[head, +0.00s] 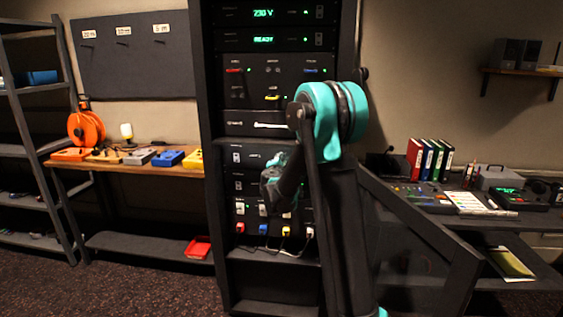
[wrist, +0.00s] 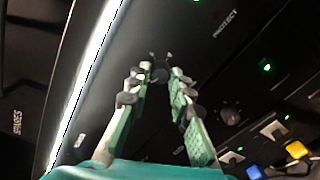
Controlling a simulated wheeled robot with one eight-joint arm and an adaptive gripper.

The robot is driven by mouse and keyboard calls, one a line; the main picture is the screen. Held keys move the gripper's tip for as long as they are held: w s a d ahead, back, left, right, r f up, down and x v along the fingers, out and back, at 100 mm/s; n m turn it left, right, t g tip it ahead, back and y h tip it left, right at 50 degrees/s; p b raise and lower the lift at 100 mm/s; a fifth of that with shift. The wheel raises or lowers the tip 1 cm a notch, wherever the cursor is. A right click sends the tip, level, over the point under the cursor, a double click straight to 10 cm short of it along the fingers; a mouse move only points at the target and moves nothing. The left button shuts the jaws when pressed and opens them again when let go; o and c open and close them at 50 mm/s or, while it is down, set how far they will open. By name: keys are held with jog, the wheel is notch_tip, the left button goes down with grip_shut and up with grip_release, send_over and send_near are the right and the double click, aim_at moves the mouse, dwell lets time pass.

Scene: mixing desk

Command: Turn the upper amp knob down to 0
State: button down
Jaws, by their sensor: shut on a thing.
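The upper amp knob (wrist: 160,74) is a small dark round knob on the black amp panel, seen between my fingertips in the wrist view. My gripper (wrist: 158,76) is shut on it, one finger on each side. The knob's pointer and scale are too dark and too covered to read. A second dark knob (wrist: 231,116) sits on the panel to the lower right, apart from my fingers. In the head view my gripper (head: 275,182) is at the middle of the rack, and my arm hides the knobs there.
The black rack (head: 203,120) holds several units with green lights. Below the amps, sockets carry blue (head: 263,229) and yellow (head: 286,231) plugs. A bench (head: 120,167) with coloured boxes stands left. A desk (head: 500,224) with binders (head: 428,158) stands right.

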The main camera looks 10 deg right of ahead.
jog(key=shift+f+n+h, duration=0.15)
jog(key=shift+n+h, duration=0.25)
jog(key=shift+n, duration=7.2)
jog(key=c, duration=1.3)
grip_release()
jog(key=shift+c, duration=0.2)
jog(key=shift+s, duration=0.15)
jog(key=v, duration=1.1)
jog(key=shift+s, duration=0.4)
